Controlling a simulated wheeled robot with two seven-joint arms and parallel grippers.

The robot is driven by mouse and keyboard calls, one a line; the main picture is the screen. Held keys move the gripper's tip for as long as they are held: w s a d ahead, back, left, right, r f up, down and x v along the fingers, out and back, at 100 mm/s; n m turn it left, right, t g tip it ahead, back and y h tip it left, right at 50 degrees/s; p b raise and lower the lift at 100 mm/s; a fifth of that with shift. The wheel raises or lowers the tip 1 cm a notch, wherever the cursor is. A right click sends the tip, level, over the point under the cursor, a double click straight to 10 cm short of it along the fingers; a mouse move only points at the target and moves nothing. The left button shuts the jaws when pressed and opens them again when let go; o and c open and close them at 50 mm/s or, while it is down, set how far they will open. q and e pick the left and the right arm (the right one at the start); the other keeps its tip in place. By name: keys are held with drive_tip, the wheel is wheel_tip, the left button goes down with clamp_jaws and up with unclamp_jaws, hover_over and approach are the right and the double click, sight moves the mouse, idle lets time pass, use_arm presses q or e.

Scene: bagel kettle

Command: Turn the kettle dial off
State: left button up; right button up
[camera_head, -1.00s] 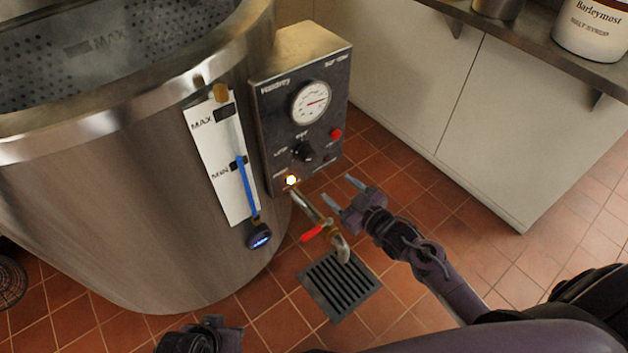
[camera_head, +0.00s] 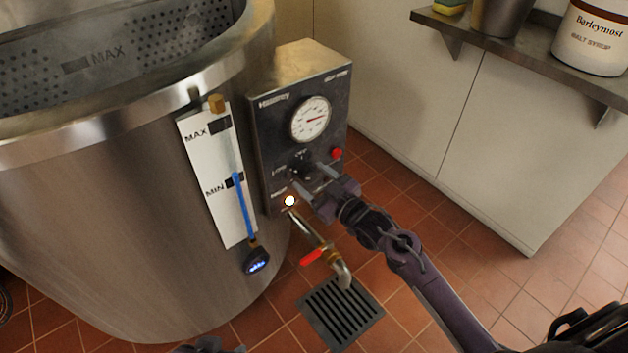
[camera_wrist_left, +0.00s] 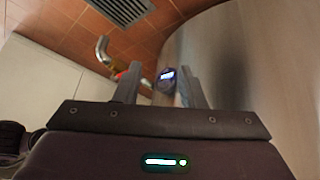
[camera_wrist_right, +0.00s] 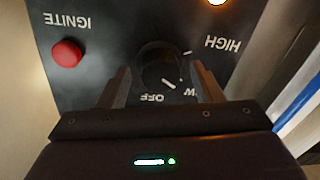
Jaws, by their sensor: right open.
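The black kettle dial (camera_wrist_right: 158,64) is on the dark control box, with OFF, LOW and HIGH marked around it. In the right wrist view a white mark on it points between the OFF and LOW labels. My right gripper (camera_wrist_right: 163,80) is open, its fingertips on either side of the dial; contact is unclear. In the head view the right gripper (camera_head: 312,178) partly covers the dial (camera_head: 300,165). My left gripper (camera_wrist_left: 158,85) is open and empty in its wrist view, low beside the kettle. Only a bit of it shows at the head view's bottom edge.
The control box (camera_head: 275,115) carries a gauge (camera_head: 311,120), a red ignite button (camera_wrist_right: 67,53) and a lit lamp (camera_head: 289,201). A tap with a red lever (camera_head: 311,257) projects below, above a floor grate (camera_head: 341,311). The steel kettle (camera_head: 120,220) fills the left.

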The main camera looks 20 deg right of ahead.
drive_tip(key=c, duration=1)
drive_tip(key=shift+r+m+p, duration=0.1)
drive_tip(key=shift+m+p, duration=0.4)
use_arm(q)
drive_tip(key=s+a+r+n+g+y+p, duration=0.1)
drive_tip(key=s+a+r+g+y+p, duration=0.2)
drive_tip(key=a+p, duration=0.35)
use_arm(e)
drive_tip(key=m+b, duration=0.1)
drive_tip(key=m, duration=0.5)
drive_tip(key=shift+m+t, duration=0.3)
drive_tip(key=shift+m, duration=0.4)
drive_tip(key=m+p, duration=0.2)
drive_tip(key=m, duration=0.1)
use_arm(q)
wheel_tip(320, 180, down, 10)
drive_tip(key=a+n, duration=0.1)
drive_tip(key=shift+w+a+g+p, duration=0.3)
drive_tip(key=shift+w+g, duration=0.05)
drive_tip(key=shift+g, duration=0.05)
use_arm(e)
drive_tip(key=shift+s+f+m, duration=0.1)
drive_tip(key=shift+f+m, duration=0.1)
drive_tip(key=shift+m, duration=0.4)
